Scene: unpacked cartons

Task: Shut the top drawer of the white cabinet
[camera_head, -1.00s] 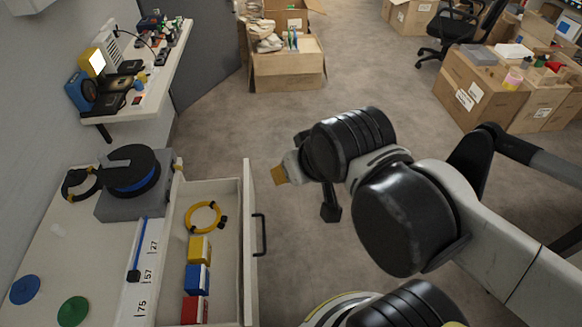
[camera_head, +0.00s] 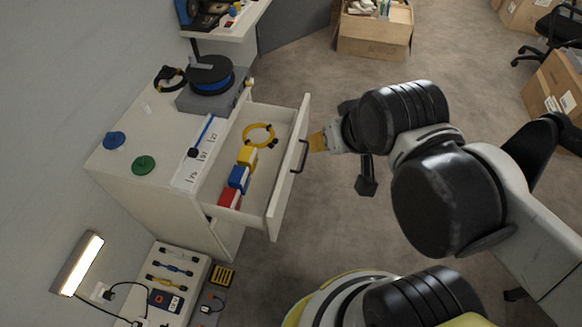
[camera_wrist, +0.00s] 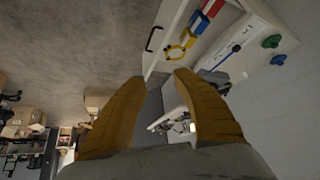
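The white cabinet (camera_head: 120,172) stands left of centre in the head view. Its top drawer (camera_head: 287,180) is pulled out, with a dark bar handle (camera_head: 300,156) on its front. Inside lie a yellow cable ring (camera_head: 259,135) and yellow, blue and red blocks (camera_head: 238,178). My gripper (camera_head: 318,141) is just right of the drawer front's far part, near the handle; whether it touches cannot be told. In the wrist view the two yellow fingers (camera_wrist: 160,85) are apart with nothing between them. The drawer (camera_wrist: 185,35) and handle (camera_wrist: 154,39) show beyond them.
A black-and-blue spool (camera_head: 210,75) on a grey box, a green disc (camera_head: 143,165) and a blue disc (camera_head: 114,140) rest on the cabinet top. A shelf board (camera_head: 175,272) with tools is at lower left. Cartons (camera_head: 374,36) stand at the back.

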